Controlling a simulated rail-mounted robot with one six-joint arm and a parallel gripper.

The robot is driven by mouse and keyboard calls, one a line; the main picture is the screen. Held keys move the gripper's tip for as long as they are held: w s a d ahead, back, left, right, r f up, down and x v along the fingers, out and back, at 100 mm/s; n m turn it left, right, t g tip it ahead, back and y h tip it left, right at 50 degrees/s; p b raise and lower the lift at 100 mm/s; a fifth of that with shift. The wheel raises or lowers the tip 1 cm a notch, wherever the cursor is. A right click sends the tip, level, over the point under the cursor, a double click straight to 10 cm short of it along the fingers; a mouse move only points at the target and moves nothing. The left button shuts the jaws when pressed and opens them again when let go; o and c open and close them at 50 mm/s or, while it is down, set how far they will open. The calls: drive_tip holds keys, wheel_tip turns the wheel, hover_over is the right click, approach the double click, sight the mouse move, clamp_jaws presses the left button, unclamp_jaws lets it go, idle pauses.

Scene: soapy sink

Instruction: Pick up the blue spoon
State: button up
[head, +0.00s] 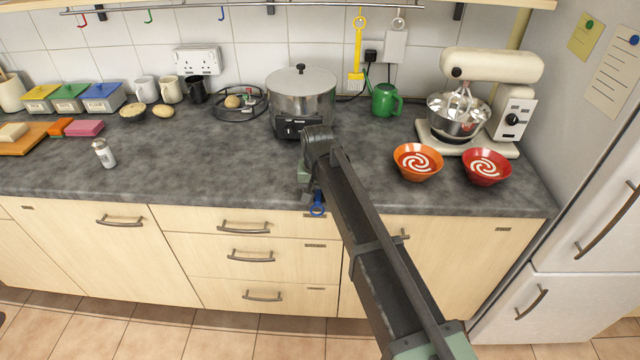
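A small blue piece with a ring-shaped end (317,206), which looks like the handle end of the blue spoon, shows at the tip of my gripper (308,196). It overlaps the counter's front edge in the head view. The rest of the spoon is hidden, and I cannot tell whether it lies on the counter or is held above it. My gripper points down at the front of the counter, touching or very near the blue piece. Its fingers are too small and covered to tell whether they are shut on it.
A steel pot (302,97) stands behind my arm. An orange bowl (417,173) and a red bowl (487,178) stand to the right, before a cream stand mixer (490,65). A shaker (104,154) stands far left. The grey counter (215,160) is clear left of my gripper.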

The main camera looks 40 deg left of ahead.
clamp_jaws()
drive_tip(key=shift+r+p, duration=0.1)
drive_tip(key=shift+p, duration=0.25)
